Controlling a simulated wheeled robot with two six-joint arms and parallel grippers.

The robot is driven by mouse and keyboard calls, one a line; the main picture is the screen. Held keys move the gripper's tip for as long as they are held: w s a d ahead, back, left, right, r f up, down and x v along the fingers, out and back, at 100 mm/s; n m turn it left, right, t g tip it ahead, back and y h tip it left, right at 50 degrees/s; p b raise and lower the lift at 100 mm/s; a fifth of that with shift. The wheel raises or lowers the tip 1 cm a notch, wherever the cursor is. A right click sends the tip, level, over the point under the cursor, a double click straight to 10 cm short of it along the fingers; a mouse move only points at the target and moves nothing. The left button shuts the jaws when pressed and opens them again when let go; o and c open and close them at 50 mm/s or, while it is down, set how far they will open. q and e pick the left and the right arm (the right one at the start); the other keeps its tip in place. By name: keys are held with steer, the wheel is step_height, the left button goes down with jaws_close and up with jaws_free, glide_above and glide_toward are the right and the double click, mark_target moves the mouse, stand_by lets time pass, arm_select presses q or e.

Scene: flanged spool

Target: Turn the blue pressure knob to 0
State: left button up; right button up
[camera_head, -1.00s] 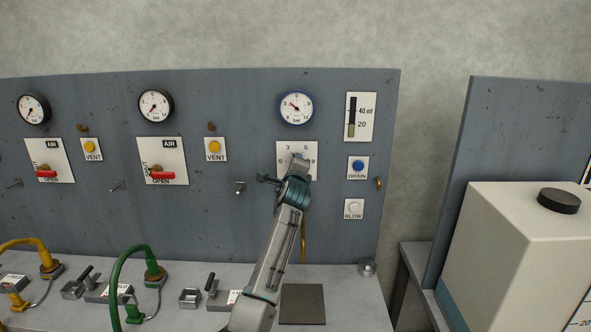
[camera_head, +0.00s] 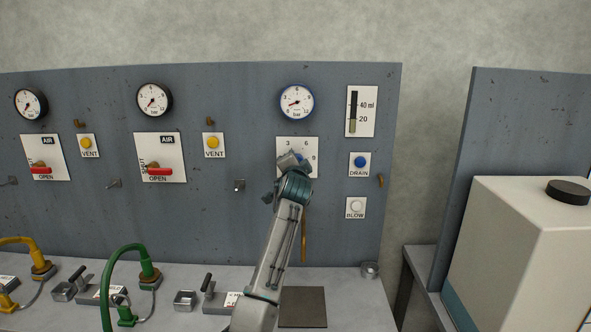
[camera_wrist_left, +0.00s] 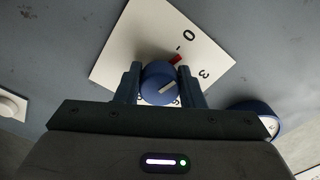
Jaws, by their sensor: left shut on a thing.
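The blue pressure knob (camera_wrist_left: 158,84) sits on a white scale plate (camera_wrist_left: 135,48), which also shows in the head view (camera_head: 284,145). A short red mark lies between the knob and the 0. My left gripper (camera_wrist_left: 158,87) is shut on the knob, one finger on each side. In the head view my left gripper (camera_head: 298,160) covers most of the knob. The blue-rimmed gauge (camera_head: 297,102) above has its needle pointing left and slightly down, at a low reading.
A level indicator (camera_head: 360,111), blue DRAIN button (camera_head: 360,161) and white BLOW button (camera_head: 356,207) are right of the plate. A yellow VENT button (camera_head: 212,142) and red-handled AIR valve (camera_head: 160,171) are left. A dark mat (camera_head: 302,307) lies on the bench below.

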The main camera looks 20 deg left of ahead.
arm_select(q)
steer(key=shift+f+n+b, duration=0.2)
steer(key=shift+n+b, duration=0.35)
steer(key=shift+n, duration=0.55)
arm_select(e)
steer(key=shift+w+f, duration=0.25)
steer(key=shift+f, duration=0.55)
arm_select(q)
steer(key=shift+n, duration=0.4)
arm_select(e)
steer(key=shift+w, duration=0.2)
arm_select(q)
steer(key=o, duration=1)
steer(key=shift+r, duration=0.1)
arm_select(e)
steer(key=shift+s, duration=0.3)
steer(key=shift+f, duration=0.1)
